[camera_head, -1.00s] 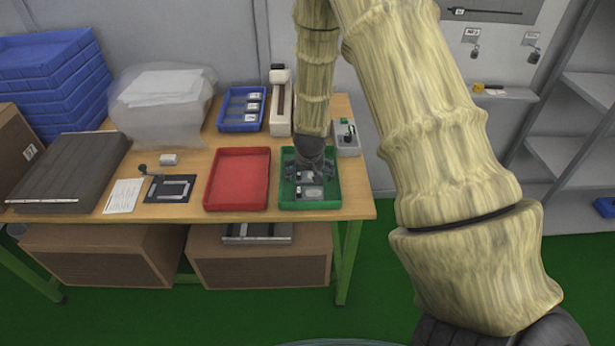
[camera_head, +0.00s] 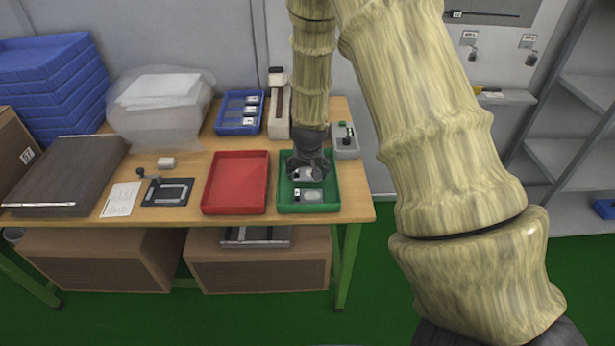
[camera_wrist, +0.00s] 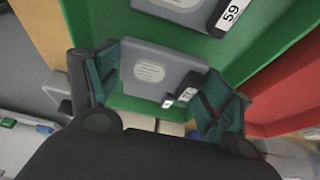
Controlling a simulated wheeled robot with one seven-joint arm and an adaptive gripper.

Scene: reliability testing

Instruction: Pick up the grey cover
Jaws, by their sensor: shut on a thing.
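The grey cover (camera_wrist: 158,72) shows in the wrist view as a flat grey piece with a pale oval label and a small black-and-white tag. My gripper (camera_wrist: 155,95) is shut on it, with one finger at each side. In the head view my gripper (camera_head: 307,176) is over the green tray (camera_head: 327,208), and the held cover (camera_head: 308,174) is partly hidden under it. A second similar grey piece (camera_head: 313,195) lies in the front of the green tray; a part of a grey piece with a "59" tag (camera_wrist: 185,8) also shows in the wrist view.
A red empty tray (camera_head: 237,182) stands left of the green tray. A blue tray with several parts (camera_head: 240,112) and a grey box with a green button (camera_head: 345,141) stand behind. A black fixture (camera_head: 167,192) and a paper sheet (camera_head: 120,199) lie at the left.

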